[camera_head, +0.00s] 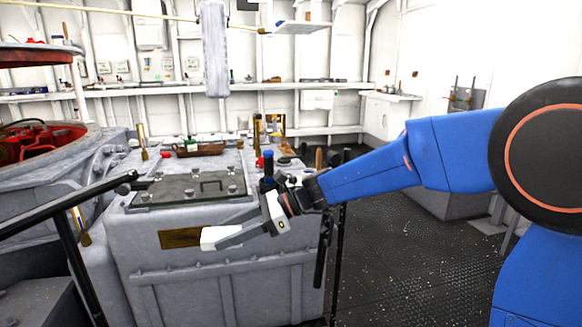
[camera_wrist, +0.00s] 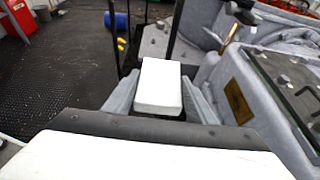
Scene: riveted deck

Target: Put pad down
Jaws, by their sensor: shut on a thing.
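The pad, a small white block (camera_head: 214,238), is held at the tips of my gripper (camera_head: 232,237) in the head view. In the wrist view the white pad (camera_wrist: 160,84) sits between the two grey fingers of my gripper (camera_wrist: 160,104). The gripper is shut on it and holds it in the air, in front of the near side of a grey cabinet (camera_head: 230,285). The pad partly overlaps a brass plate (camera_head: 180,238) on that cabinet in the head view. The pad's underside is hidden.
The cabinet top carries a dark hatch with a handle (camera_head: 192,187), a brown tray (camera_head: 199,149) and several small items. A dark handrail (camera_head: 66,232) stands at left. Dark riveted floor (camera_head: 405,270) is open at right. A blue cylinder (camera_wrist: 122,21) shows in the wrist view.

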